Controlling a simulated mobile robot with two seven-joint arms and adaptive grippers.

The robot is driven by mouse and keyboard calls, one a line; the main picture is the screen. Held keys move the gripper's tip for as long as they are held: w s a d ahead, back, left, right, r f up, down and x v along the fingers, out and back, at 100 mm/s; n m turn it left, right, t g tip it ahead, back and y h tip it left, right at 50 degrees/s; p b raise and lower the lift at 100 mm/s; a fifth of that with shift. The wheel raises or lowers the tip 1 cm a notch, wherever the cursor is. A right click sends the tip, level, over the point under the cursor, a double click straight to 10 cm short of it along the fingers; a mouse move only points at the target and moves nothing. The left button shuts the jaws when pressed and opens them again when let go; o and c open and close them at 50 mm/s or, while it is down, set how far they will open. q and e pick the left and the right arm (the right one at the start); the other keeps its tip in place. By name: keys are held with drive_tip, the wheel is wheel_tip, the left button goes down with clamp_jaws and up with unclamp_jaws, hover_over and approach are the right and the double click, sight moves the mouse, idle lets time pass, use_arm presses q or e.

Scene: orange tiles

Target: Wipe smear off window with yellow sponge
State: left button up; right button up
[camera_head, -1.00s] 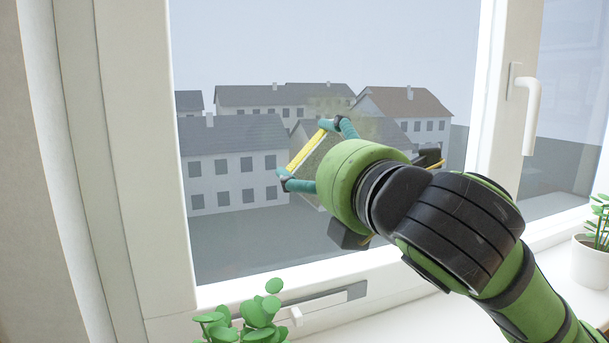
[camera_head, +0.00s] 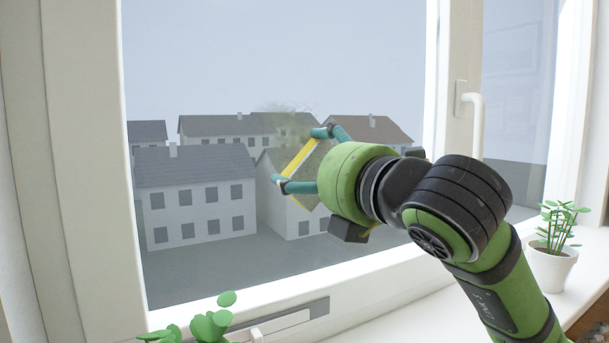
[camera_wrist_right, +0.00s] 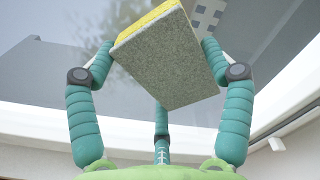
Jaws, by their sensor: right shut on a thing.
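A yellow sponge (camera_head: 300,160) with a grey-green scouring face is held tilted in my right gripper (camera_head: 298,157), in front of the window pane (camera_head: 270,60). The right wrist view shows the sponge (camera_wrist_right: 168,60) pinched between the teal fingers. I cannot tell whether it touches the glass. A faint brownish-green smear (camera_head: 283,113) shows on the pane just above the sponge; more of it may be hidden behind the sponge and gripper. Blurred dark marks on the glass (camera_wrist_right: 130,18) also show in the wrist view. My left gripper is out of view.
The white window frame (camera_head: 85,170) borders the pane, with a white handle (camera_head: 475,120) on the right. A leafy plant (camera_head: 205,325) stands at bottom left. A potted plant (camera_head: 551,265) stands on the sill at right. Grey houses appear beyond the glass.

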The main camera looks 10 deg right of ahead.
drive_tip(key=shift+w+d+f+b, duration=0.2)
drive_tip(key=shift+w+d, duration=0.1)
drive_tip(key=shift+d, duration=0.2)
drive_tip(key=shift+w+d+f+b, duration=0.15)
drive_tip(key=shift+w+d, duration=0.1)
drive_tip(key=shift+d, duration=0.2)
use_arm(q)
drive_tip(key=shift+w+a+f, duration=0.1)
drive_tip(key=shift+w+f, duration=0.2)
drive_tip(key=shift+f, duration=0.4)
use_arm(e)
drive_tip(key=shift+d+r, duration=0.1)
drive_tip(key=shift+r, duration=0.05)
